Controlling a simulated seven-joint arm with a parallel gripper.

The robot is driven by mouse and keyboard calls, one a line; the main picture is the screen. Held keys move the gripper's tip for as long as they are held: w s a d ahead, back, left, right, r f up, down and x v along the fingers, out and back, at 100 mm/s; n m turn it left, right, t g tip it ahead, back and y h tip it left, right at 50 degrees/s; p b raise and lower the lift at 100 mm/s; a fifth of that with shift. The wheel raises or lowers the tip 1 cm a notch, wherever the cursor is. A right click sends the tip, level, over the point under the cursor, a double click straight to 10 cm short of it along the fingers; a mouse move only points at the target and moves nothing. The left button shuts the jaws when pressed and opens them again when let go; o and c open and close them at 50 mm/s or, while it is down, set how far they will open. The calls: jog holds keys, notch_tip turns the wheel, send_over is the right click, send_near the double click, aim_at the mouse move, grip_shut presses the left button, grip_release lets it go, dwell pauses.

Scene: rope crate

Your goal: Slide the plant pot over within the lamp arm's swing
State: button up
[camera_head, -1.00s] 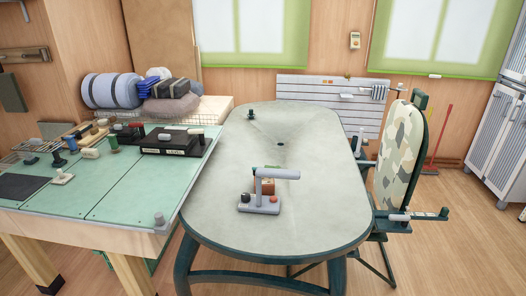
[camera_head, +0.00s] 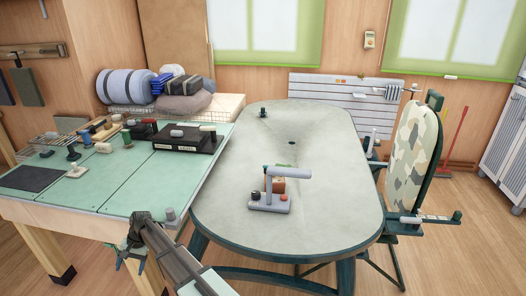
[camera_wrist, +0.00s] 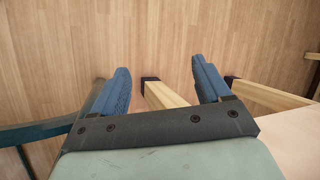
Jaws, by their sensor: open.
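The plant pot (camera_head: 279,186) is a small reddish-brown block-like pot with a little green at its top. It stands on the grey oval table (camera_head: 235,190), right behind the lamp (camera_head: 288,172), which partly hides it. The lamp has a flat grey base with dark and red knobs, a short post and a thick arm pointing right above the pot. My gripper (camera_head: 130,260) is left of the oval table, by the front edge of the green-topped bench. In the wrist view my gripper (camera_wrist: 158,75) has its blue fingers wide apart, with nothing between them; the pot is not in that view.
The green-topped bench (camera_head: 120,195) at left carries a black box (camera_head: 185,140) and several small tools. A small dark object (camera_head: 263,112) stands on the oval table's far end. A camouflage-backed chair (camera_head: 415,160) is at the right edge. Most of the tabletop is clear.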

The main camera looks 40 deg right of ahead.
jog(key=w+r+t+y, duration=0.1)
jog(key=w+r, duration=0.5)
jog(key=r, duration=0.4)
jog(key=w+r+t+y, duration=0.1)
jog(key=w+r, duration=0.5)
jog(key=r, duration=0.3)
jog(key=w+d+r+h, duration=0.1)
jog(key=w+d, duration=0.1)
jog(key=d, duration=0.6)
jog(key=w+d+r, duration=0.1)
jog(key=w+d, duration=0.1)
jog(key=d, duration=0.6)
jog(key=w+d+r+m+h, duration=0.1)
jog(key=w+d, duration=0.1)
jog(key=d, duration=0.7)
jog(key=shift+w+r+t+h, duration=0.25)
jog(key=shift+r+t+h, duration=0.05)
jog(key=shift+r+t, duration=0.1)
jog(key=s+d+h, duration=0.1)
jog(key=s+d, duration=0.3)
jog(key=d, duration=1.2)
jog(key=s+d+g+h, duration=0.1)
jog(key=s+d+h, duration=0.1)
jog(key=d, duration=1.4)
jog(key=s+d+g+h, duration=0.1)
jog(key=s+d, duration=0.4)
jog(key=d, duration=1.1)
jog(key=shift+s+r+m+h, duration=0.3)
jog(key=shift+s+h, duration=0.05)
jog(key=shift+h, duration=0.05)
